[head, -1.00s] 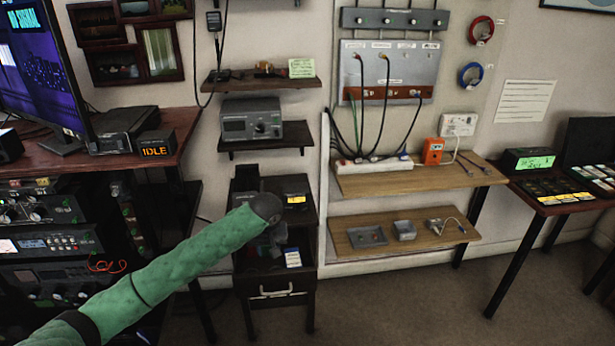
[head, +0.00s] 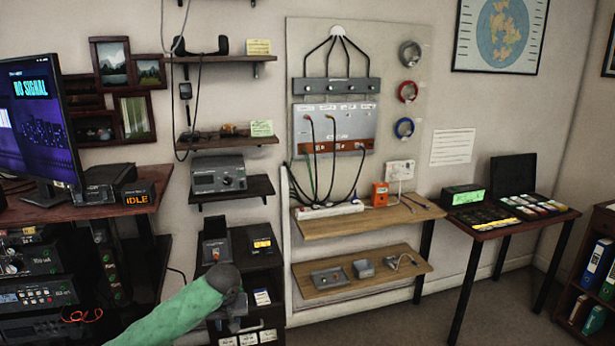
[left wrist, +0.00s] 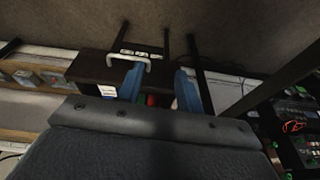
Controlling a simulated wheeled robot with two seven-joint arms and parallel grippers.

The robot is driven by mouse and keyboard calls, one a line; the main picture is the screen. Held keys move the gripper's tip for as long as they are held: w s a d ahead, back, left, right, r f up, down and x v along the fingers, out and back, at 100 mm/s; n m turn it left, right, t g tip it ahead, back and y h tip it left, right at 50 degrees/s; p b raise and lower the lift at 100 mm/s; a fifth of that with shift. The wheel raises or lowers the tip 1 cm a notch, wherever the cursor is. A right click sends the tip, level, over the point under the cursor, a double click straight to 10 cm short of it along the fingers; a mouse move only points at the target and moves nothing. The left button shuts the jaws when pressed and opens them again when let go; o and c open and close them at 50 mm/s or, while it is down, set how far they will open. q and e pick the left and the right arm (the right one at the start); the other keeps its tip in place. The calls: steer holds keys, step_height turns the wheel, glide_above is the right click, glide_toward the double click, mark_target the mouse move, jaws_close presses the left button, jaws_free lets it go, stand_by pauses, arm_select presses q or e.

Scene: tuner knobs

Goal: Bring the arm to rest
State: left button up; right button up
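My left arm, in a green sleeve, comes in from the bottom of the head view. Its dark wrist end sits in front of the small dark cabinet (head: 258,262), and my left gripper (head: 236,318) is only partly visible below it. In the left wrist view two blue fingers stand apart with a gap between them, so my left gripper (left wrist: 160,88) is open. No object is clearly held; small red and green bits show in the gap, too small to name. My right gripper is in neither view.
The cabinet handle (left wrist: 128,58) shows beyond the fingers. A rack of electronics (head: 40,280) stands left. Wooden shelves (head: 360,275) with small metal parts are right of the cabinet. A side table (head: 490,228) stands farther right, with open floor in front.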

arm_select(q)
steer(key=w+d+r+m+t, duration=0.1)
steer(key=d+r+m+t, duration=0.1)
steer(key=r+m+t, duration=0.3)
steer(key=w+d+r+m, duration=0.1)
steer(key=d+r+m, duration=0.1)
steer(key=r+m, duration=0.35)
steer(key=s+d+r+t+h, duration=0.1)
steer(key=s+d+r+h, duration=0.2)
steer(key=s, duration=0.4)
steer(key=s+f+n+g, duration=0.1)
steer(key=s+f+g, duration=0.1)
steer(key=s+f, duration=0.6)
steer(key=s+d+f+n+g+p, duration=0.1)
steer(key=s+f, duration=0.8)
steer(key=s, duration=1)
steer(key=s+f+n+g+p, duration=0.1)
steer(key=s+f+n+g, duration=0.2)
steer(key=s+f, duration=0.5)
steer(key=s, duration=0.5)
steer(key=shift+s+d+f+g, duration=0.15)
steer(key=shift+f+g, duration=0.1)
steer(key=shift+g, duration=0.05)
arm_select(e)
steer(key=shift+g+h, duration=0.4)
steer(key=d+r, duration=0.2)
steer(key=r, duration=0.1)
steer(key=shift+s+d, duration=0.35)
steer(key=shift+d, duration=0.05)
